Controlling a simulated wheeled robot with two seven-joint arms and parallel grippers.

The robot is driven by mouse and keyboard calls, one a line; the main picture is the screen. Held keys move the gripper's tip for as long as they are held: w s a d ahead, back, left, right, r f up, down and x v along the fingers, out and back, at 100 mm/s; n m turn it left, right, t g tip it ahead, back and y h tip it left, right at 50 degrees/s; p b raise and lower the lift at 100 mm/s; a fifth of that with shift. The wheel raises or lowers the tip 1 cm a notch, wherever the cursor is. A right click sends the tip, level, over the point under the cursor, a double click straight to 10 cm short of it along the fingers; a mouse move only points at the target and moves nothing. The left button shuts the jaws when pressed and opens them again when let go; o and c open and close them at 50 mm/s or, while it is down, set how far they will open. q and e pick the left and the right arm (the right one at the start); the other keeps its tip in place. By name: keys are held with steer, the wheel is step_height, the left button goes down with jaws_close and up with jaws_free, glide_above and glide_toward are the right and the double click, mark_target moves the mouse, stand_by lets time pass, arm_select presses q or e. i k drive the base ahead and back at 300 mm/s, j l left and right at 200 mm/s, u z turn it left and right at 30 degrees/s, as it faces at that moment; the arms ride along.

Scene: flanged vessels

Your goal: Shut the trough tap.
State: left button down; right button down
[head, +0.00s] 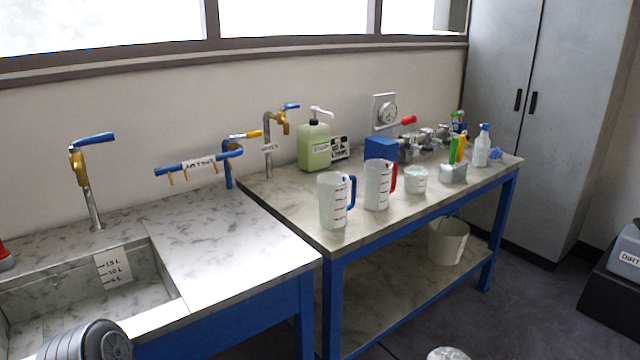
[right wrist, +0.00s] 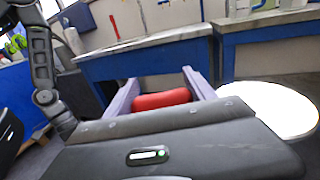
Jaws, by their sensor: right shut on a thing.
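The trough tap (head: 79,168) stands behind the stone trough (head: 165,292) at the left of the head view. It has a steel post, a brass body and a blue lever (head: 95,139) that points right and slightly up. I cannot make out any water running from it. My right gripper (right wrist: 160,88) shows only in the right wrist view. Its two pale purple fingers are shut on a red rounded thing (right wrist: 160,100), whose ends are partly hidden. In that view it is away from the benches. My left gripper is not in view.
A blue-handled pipe with a label (head: 198,163) and another brass tap (head: 279,122) stand right of the trough. The bench (head: 300,205) holds jugs (head: 333,203), a green soap bottle (head: 314,147) and a blue box (head: 381,147). A bucket (head: 448,243) sits on the lower shelf.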

mark_target(222, 247)
steer(key=i+l+u, duration=0.45)
steer(key=l+u, duration=0.3)
steer(key=i+l+u, duration=0.15)
steer(key=l+u, duration=0.2)
